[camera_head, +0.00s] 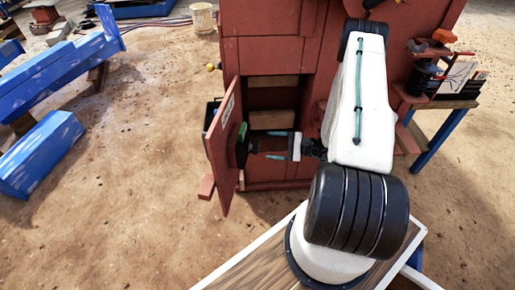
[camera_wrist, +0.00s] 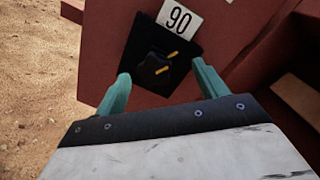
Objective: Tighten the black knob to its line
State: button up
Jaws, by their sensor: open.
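The black knob (camera_wrist: 152,64) sits on a square black plate (camera_wrist: 186,72) on a red panel. In the wrist view one short yellow mark shows at the knob's lower right and another just above it. The two marks are roughly parallel and apart, not in one line. My gripper (camera_wrist: 160,70) is open, its teal fingers to the left and right of the knob in the picture, with a gap on each side. In the head view my gripper (camera_head: 268,145) points left at the door's inner face, and the knob is hard to make out there.
A white "90" label (camera_wrist: 180,18) is above the plate. The red door (camera_head: 222,150) stands open from the red machine (camera_head: 270,50). A side table (camera_head: 455,103) with small items is at right. Blue beams (camera_head: 60,75) lie at left on open dirt ground.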

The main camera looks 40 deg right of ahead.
aim_at(257, 148)
jog(key=shift+m+t+h, duration=0.5)
jog(key=shift+m+t, duration=0.1)
jog(key=w+a+f, duration=0.2)
jog(key=w+a, duration=0.2)
jog(key=w, duration=0.1)
jog(key=shift+a+f, duration=0.2)
jog(key=shift+f, duration=0.2)
jog(key=shift+c, duration=0.3)
jog(key=c, duration=0.9)
